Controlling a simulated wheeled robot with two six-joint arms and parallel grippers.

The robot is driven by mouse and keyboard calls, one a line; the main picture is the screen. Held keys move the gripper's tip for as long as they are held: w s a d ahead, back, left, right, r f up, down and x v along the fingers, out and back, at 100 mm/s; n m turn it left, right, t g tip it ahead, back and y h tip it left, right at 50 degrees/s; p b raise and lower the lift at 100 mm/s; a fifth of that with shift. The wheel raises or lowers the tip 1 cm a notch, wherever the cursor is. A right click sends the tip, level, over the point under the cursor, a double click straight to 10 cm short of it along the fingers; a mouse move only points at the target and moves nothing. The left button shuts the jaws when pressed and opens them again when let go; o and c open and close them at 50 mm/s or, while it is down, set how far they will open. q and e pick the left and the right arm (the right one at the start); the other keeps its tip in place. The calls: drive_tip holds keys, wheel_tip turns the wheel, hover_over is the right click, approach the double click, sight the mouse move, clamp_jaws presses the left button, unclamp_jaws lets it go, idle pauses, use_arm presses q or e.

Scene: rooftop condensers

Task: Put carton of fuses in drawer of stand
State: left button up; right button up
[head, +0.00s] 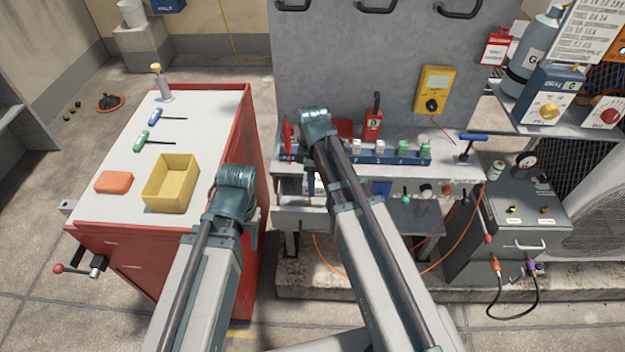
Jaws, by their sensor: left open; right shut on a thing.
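The stand is a grey workbench with a back panel (340,60). Its drawer (302,220) is pulled out below the left end of the worktop. My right gripper (311,186) is low over the drawer, mostly hidden by my own wrist and forearm. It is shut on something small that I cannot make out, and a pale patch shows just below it. I cannot clearly identify the carton of fuses. My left gripper (250,232) is open beside the red cabinet's right side, largely hidden behind its own arm.
The red cabinet (172,258) at left carries a yellow bin (171,184), an orange block (114,182) and screwdrivers. A blue rack (385,156) and a red device (373,124) stand on the worktop. A grey gauge unit (520,220) stands at right.

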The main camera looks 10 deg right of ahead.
drive_tip(key=b, duration=0.9)
approach(313, 200)
drive_tip(key=shift+s+a+f, duration=0.15)
drive_tip(key=shift+s+f, duration=0.4)
drive_tip(key=shift+f, duration=0.4)
drive_tip(key=shift+s+a+f, duration=0.1)
drive_tip(key=shift+s+f, duration=0.5)
drive_tip(key=shift+f, duration=0.3)
drive_tip(key=shift+s+a+f, duration=0.15)
drive_tip(key=shift+s+f, duration=0.4)
drive_tip(key=shift+f, duration=0.4)
drive_tip(key=o, duration=1.4)
drive_tip(key=shift+r, duration=0.1)
wheel_tip(313, 200, up, 14)
drive_tip(key=p, duration=1.3)
